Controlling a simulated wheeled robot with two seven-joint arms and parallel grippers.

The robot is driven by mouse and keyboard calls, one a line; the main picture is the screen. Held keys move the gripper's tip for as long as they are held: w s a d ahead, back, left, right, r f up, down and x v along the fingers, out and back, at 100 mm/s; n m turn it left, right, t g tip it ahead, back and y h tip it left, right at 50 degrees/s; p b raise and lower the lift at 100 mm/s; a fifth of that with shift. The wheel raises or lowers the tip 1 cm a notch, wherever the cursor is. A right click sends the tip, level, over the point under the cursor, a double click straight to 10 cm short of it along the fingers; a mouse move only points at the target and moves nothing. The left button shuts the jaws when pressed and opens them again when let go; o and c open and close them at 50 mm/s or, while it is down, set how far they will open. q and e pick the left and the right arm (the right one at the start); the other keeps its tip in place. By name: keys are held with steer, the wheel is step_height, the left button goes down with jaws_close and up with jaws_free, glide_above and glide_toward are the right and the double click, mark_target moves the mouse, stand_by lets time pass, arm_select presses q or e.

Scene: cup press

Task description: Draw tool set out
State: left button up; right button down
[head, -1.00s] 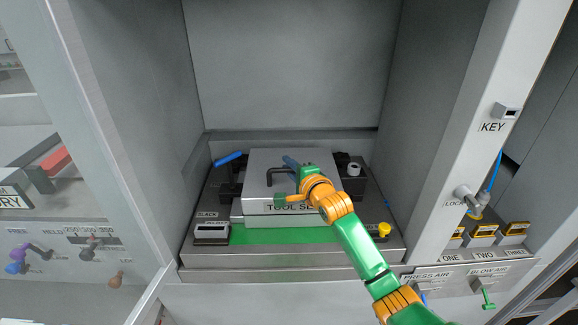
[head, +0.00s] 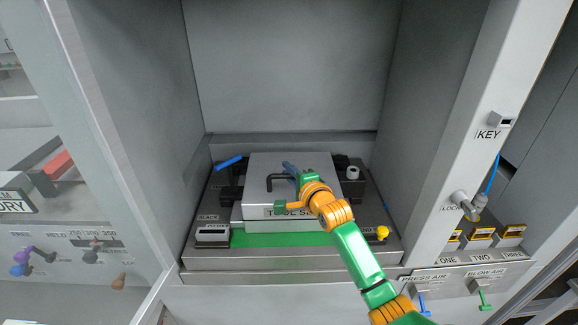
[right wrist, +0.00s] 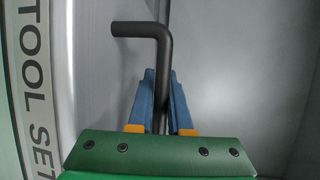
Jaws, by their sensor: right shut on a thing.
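The tool set (head: 258,166) is a grey metal block with a "TOOL SET" label on its front, seated on the press bed in the head view. A black bent handle (head: 270,180) stands on its top. My right gripper (head: 288,165) is over the block with its blue fingers shut on the handle. In the right wrist view, the handle (right wrist: 140,29) runs between the two fingers (right wrist: 160,80) and its bent end sticks out to the left. The "TOOL SET" label (right wrist: 38,90) shows at the left there. My left gripper is in no view.
A green strip (head: 270,240) lies on the bed before the block. A small labelled box (head: 212,236) stands at its left, a yellow knob (head: 382,233) at its right. A blue lever (head: 229,162) is at the back left. Grey walls enclose both sides.

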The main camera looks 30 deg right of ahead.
steer(key=c, duration=1.2)
jaws_free()
steer(key=shift+s, duration=0.1)
steer(key=o, duration=0.4)
steer(key=shift+f, duration=0.1)
steer(key=shift+c, duration=0.2)
steer(key=v, duration=0.7)
